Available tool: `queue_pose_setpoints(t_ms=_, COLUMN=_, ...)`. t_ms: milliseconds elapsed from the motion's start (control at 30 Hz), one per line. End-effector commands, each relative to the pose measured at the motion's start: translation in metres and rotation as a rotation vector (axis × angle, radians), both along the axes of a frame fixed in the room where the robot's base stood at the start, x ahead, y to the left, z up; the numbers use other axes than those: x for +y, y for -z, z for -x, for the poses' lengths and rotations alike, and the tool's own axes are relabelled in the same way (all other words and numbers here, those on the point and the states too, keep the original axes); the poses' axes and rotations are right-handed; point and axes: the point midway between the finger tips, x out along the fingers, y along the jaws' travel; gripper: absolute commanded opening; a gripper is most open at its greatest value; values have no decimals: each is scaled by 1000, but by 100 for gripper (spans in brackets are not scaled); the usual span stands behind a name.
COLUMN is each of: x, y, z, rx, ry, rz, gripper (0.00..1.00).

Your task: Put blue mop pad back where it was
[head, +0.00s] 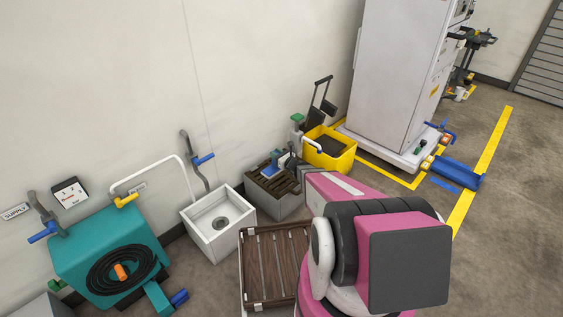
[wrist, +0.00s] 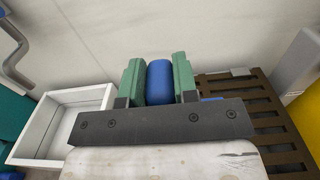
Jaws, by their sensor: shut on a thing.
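My gripper (wrist: 158,80) is shut on a rounded blue thing, which I take to be the blue mop pad (wrist: 160,84), between its two green fingers. The pad's lower end is hidden behind the dark gripper body. In the head view my gripper (head: 291,161) is small and partly covered by my arm, beside the top of a grey bin with a dark slatted top (head: 263,179). The slatted top also shows right of my gripper in the wrist view (wrist: 250,112). I cannot tell whether the pad touches it.
A white basin (head: 217,222) stands left of the slatted bin. A yellow bucket (head: 330,150) stands to its right, by a tall white cabinet (head: 397,80). A brown slatted platform (head: 270,262) lies in front. A teal hose unit (head: 108,262) is far left. The wall is close behind.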

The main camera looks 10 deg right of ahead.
Motion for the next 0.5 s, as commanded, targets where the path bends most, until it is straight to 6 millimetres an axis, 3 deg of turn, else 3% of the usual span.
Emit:
queue_pose_setpoints(t_ms=33, x=-6, y=9, z=-14, rx=-1, ry=1, rz=-1, gripper=0)
queue_pose_setpoints(t_ms=300, x=-30, y=41, z=-62, rx=1, ry=1, rz=-1, gripper=0)
queue_pose_setpoints(t_ms=500, x=-41, y=54, z=-81, rx=0, ry=0, rz=-1, gripper=0)
